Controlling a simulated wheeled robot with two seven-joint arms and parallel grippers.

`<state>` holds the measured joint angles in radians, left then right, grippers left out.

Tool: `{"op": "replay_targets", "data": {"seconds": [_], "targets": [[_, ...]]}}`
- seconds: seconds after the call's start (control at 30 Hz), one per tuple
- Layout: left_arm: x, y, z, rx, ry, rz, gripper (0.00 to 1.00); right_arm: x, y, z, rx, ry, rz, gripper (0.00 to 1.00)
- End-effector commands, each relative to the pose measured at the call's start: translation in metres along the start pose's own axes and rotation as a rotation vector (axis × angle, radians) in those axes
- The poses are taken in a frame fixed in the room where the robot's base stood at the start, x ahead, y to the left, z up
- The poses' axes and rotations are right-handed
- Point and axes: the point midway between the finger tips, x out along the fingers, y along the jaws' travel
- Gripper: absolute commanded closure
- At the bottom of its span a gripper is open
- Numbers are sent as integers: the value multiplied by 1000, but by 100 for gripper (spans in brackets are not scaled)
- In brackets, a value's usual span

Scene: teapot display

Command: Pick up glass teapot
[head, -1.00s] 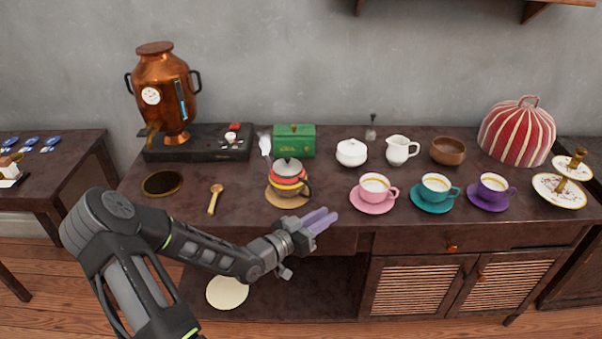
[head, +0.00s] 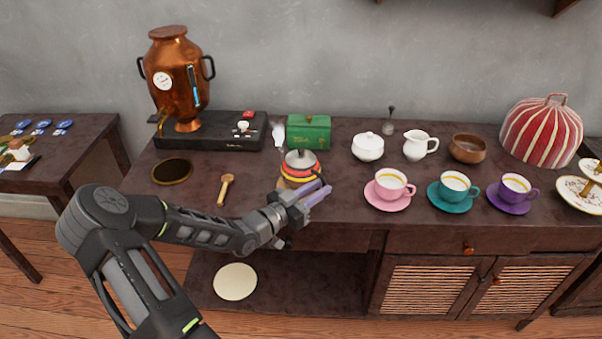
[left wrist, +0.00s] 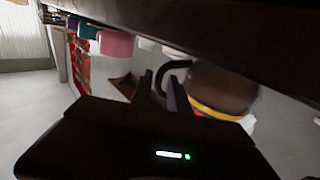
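The glass teapot (head: 300,163), with a clear top and red, yellow and dark bands, stands upright on a round tan mat near the table's front edge. In the left wrist view the teapot (left wrist: 222,90) appears sideways, with its dark curved handle (left wrist: 162,70) close to the fingertips. My left gripper (head: 319,189) is in front of the teapot and overlaps its lower right side in the head view. Its lavender fingers are apart with a gap between them, and nothing is seen held. Whether they touch the handle is unclear. My right gripper is out of view.
A wooden spoon (head: 225,188) lies left of the teapot, and a green box (head: 309,131) stands behind it. A pink cup (head: 391,183) on its saucer stands to the right. A copper samovar (head: 175,75) stands at the back left.

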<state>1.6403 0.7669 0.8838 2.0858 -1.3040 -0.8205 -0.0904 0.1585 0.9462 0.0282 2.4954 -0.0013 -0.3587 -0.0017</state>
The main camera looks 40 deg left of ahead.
Motion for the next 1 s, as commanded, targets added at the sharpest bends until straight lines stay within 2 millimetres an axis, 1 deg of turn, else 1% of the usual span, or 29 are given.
{"op": "replay_targets", "data": {"seconds": [0.17,0.27,0.5,0.6,1.0], "targets": [[0,0,0,0,0,0,79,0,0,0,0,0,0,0],[6,1,0,-1,0,1,79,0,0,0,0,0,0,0],[40,3,-1,-3,2,2,79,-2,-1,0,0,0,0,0],[50,3,-1,-1,1,2,79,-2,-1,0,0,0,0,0],[52,2,0,0,-1,1,79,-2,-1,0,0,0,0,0]]}}
